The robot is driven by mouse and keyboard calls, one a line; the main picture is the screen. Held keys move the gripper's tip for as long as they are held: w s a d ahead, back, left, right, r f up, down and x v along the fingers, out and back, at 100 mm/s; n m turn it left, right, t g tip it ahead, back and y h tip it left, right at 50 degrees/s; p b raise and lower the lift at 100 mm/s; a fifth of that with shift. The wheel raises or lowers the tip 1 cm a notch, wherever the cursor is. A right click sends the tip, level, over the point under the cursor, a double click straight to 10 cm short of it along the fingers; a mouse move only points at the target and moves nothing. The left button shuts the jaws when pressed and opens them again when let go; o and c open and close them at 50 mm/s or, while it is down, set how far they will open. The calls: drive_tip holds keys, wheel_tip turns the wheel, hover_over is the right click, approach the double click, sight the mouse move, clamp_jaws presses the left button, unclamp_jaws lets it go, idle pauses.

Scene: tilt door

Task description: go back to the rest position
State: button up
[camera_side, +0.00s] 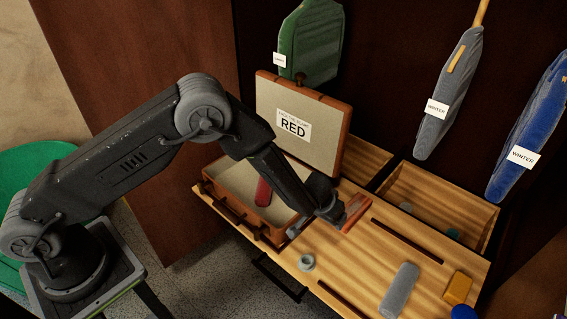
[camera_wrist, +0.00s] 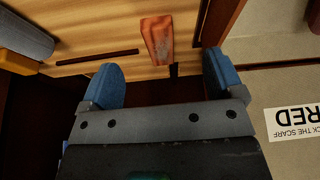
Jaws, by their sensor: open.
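My gripper (camera_side: 322,220) is over the wooden cabinet top, close to the right edge of the open case. In the wrist view my gripper (camera_wrist: 165,78) shows two blue fingers spread apart with nothing between them. An orange-red block (camera_side: 357,212) lies just beyond the fingers in the side view; it also shows in the wrist view (camera_wrist: 157,40), ahead of the gap. The brown case (camera_side: 222,203) stands open, its lid (camera_side: 335,140) upright with a label reading RED. A red item (camera_side: 264,192) lies inside the case; my arm hides part of the case.
An open drawer-like compartment (camera_side: 455,208) holds small round items. A small grey-green cup (camera_side: 307,262), a grey roll (camera_side: 400,290), and a yellow block (camera_side: 457,288) stand on the wood. Green (camera_side: 315,45), grey (camera_side: 447,95) and blue (camera_side: 530,125) garments hang behind.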

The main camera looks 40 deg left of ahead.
drive_tip(key=w+d+r+t+h, duration=0.1)
drive_tip(key=d+r+h, duration=0.1)
drive_tip(key=r, duration=0.6)
drive_tip(key=w+d+r+t+h, duration=0.1)
drive_tip(key=w+d+r, duration=0.1)
drive_tip(key=r, duration=0.6)
drive_tip(key=s+a+r+m+h, duration=0.15)
drive_tip(key=s+r, duration=0.25)
drive_tip(key=r, duration=0.4)
drive_tip(key=s+a+r+m+h, duration=0.1)
drive_tip(key=s+a+r+h, duration=0.15)
drive_tip(key=r, duration=0.55)
drive_tip(key=s+a+r+y, duration=0.1)
drive_tip(key=s+a+r, duration=0.2)
drive_tip(key=s, duration=0.4)
drive_tip(key=s+a+r+y, duration=0.1)
drive_tip(key=s+a+r, duration=0.2)
drive_tip(key=s, duration=0.4)
drive_tip(key=s+a+f+n+y, duration=0.1)
drive_tip(key=s+a+y, duration=0.1)
drive_tip(key=s+a, duration=0.2)
drive_tip(key=s+a+f+n+g+y, duration=0.1)
drive_tip(key=s+a+f+y, duration=0.1)
drive_tip(key=s+a, duration=0.3)
drive_tip(key=s, duration=0.4)
drive_tip(key=shift+s+a+y, duration=0.25)
drive_tip(key=shift+s+y, duration=0.05)
drive_tip(key=shift+c, duration=0.5)
